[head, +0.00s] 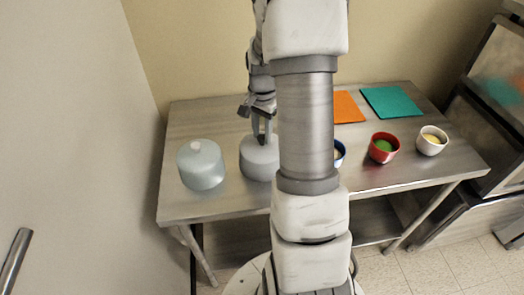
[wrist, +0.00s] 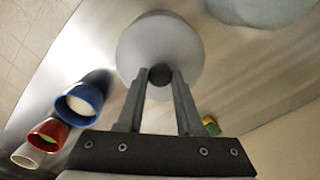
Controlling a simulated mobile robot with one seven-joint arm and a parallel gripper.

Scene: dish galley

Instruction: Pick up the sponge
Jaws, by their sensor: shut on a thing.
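A small green and yellow block (wrist: 211,126), which looks like the sponge, lies on the table beside my right finger in the wrist view. I cannot make it out in the head view, where my arm covers part of the table. My gripper (wrist: 159,78) is shut on the dark knob of a grey round cover (wrist: 150,45). In the head view the gripper (head: 262,138) reaches down onto the top of this cover (head: 256,163). I cannot tell whether the cover rests on the table or is slightly raised, or what is under it.
A pale blue-grey cover (head: 202,168) with a light knob stands left on the metal table (head: 215,115). Blue (head: 339,154), red (head: 384,148) and white (head: 432,140) bowls with contents stand right. An orange mat (head: 347,107) and a teal mat (head: 391,101) lie behind.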

